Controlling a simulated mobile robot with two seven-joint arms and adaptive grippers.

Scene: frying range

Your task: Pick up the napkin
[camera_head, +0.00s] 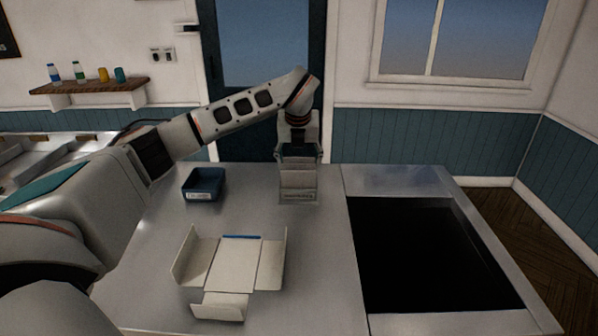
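A small light-grey holder (298,193) with a printed label along its lower front stands on the steel counter, left of the dark well. It looks like a napkin holder; I cannot make out a separate napkin. My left gripper (300,156) points down right over the top of this holder. Its two fingers look spread apart, one toward each side. Whether the fingertips touch anything is too small to tell. My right gripper is not in view.
An unfolded cardboard box (234,264) lies at the front of the counter (322,260). A dark blue labelled bin (204,185) stands left of the holder. A black sunken well (430,255) fills the right side. A wall shelf (90,87) holds bottles and cups.

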